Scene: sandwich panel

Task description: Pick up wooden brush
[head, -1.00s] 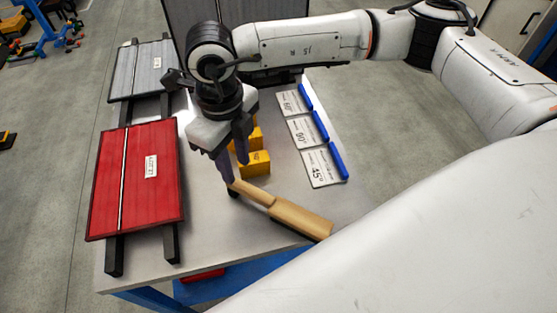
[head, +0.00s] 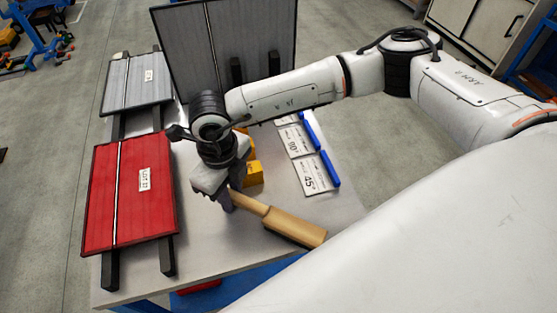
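The wooden brush (head: 293,228) lies on the grey table top, its wide end toward the front right edge and its thinner handle (head: 250,203) pointing up-left. My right gripper (head: 231,197) points down at the far end of the handle, with its dark fingers around or right beside it. The fingers hide the handle's tip, and I cannot tell whether they are pressed on it. The brush appears to rest on the table. My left gripper is not in view.
A red panel (head: 107,200) and a grey panel (head: 128,85) lie on dark rails at the left. Yellow blocks (head: 254,174) stand just behind the gripper. Angle cards with blue edges (head: 316,176) lie at the right. A tall grey panel (head: 218,45) stands at the back.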

